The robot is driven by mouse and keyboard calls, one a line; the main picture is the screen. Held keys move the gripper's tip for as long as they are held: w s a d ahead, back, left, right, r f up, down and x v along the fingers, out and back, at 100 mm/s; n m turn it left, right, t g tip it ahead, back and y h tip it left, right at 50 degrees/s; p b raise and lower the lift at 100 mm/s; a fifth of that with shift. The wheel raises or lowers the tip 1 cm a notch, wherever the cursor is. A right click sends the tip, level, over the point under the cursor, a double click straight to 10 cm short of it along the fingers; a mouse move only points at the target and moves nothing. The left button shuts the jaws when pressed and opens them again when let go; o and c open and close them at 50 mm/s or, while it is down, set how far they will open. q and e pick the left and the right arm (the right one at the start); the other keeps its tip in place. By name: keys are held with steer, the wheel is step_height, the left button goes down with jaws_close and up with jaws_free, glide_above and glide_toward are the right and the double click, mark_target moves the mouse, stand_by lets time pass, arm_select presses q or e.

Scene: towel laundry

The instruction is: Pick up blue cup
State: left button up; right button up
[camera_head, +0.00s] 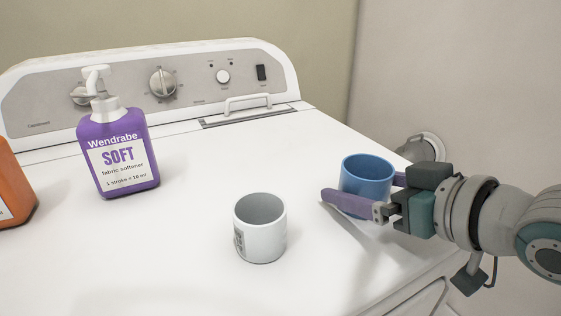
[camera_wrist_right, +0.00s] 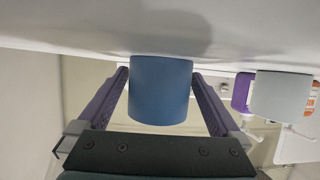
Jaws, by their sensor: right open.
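The blue cup (camera_head: 368,176) stands upright on the white machine top, near its right edge in the head view. My right gripper (camera_head: 362,190) comes in from the right, with one purple finger in front of the cup and the other behind it. In the right wrist view the blue cup (camera_wrist_right: 160,90) is between the two spread fingers of my right gripper (camera_wrist_right: 160,92), with a visible gap on each side. The gripper is open around the cup. My left gripper is in neither view.
A white cup (camera_head: 260,228) stands left of the blue cup; it also shows in the wrist view (camera_wrist_right: 282,95). A purple softener bottle (camera_head: 118,150) and an orange container (camera_head: 14,185) stand farther left. The control panel (camera_head: 160,85) rises behind.

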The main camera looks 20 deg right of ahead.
steer(key=shift+c, duration=0.4)
steer(key=c, duration=1.1)
steer(key=shift+r, duration=0.55)
step_height(320, 180, up, 19)
steer(key=p, duration=0.6)
steer(key=s+a+r+n+g+y+p, duration=0.3)
steer(key=s+a+r+n+y+p, duration=0.15)
steer(key=r, duration=0.45)
steer(key=s+a+r+n+g+y+p, duration=0.3)
steer(key=s+r+n+y+p, duration=0.25)
steer(key=r, duration=0.25)
steer(key=shift+m+h, duration=0.3)
steer(key=r+p, duration=1.6)
steer(key=p, duration=0.2)
steer(key=r+p, duration=1.6)
steer(key=p, duration=0.3)
steer(key=shift+s+a+r, duration=0.15)
steer(key=shift+s, duration=0.05)
